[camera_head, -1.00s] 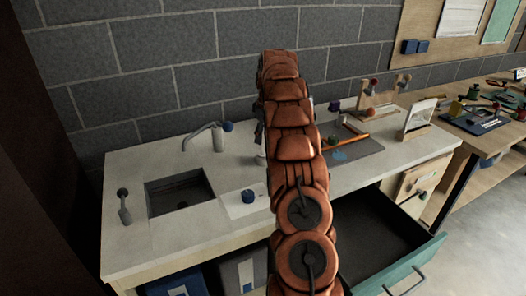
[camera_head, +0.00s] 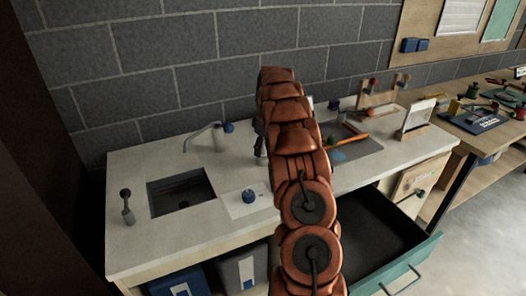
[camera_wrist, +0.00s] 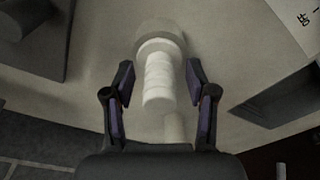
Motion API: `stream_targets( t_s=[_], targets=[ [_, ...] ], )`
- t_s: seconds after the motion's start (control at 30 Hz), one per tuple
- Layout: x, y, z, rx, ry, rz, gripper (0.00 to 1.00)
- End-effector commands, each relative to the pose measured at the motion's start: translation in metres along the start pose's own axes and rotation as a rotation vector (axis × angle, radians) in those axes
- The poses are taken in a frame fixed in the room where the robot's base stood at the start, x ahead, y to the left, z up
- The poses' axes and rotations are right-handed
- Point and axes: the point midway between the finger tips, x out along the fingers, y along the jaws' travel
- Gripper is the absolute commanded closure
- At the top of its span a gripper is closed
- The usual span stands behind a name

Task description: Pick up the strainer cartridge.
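A white ribbed cylinder with a wider round end, which I take to be the strainer cartridge (camera_wrist: 158,78), stands on the pale counter in the wrist view. My gripper (camera_wrist: 160,66) is open, with one dark finger on each side of it and visible gaps between. Whether the fingers reach down to its height I cannot tell. In the head view my gripper (camera_head: 260,145) is above the counter behind the sink area, partly covered by my arm. The cartridge is not clearly visible there.
The sink basin (camera_head: 182,192) and faucet (camera_head: 205,135) are to the left. Small tools and a wooden rack (camera_head: 378,97) stand to the right. A teal-fronted drawer (camera_head: 412,264) is open below.

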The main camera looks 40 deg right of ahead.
Motion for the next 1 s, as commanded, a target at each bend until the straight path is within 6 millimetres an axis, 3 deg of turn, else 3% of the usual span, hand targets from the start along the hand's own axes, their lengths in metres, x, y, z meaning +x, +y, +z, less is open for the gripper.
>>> stream_targets(
  t_s=[0.07,0.53,1.0],
  targets=[
    [-0.0001,0.0000,0.0000,0.000,0.000,0.000,0.52],
    [-0.0003,0.0000,-0.0001,0.000,0.000,0.000,1.00],
    [-0.0064,0.0006,-0.0017,-0.001,0.003,0.002,1.00]
  ],
)
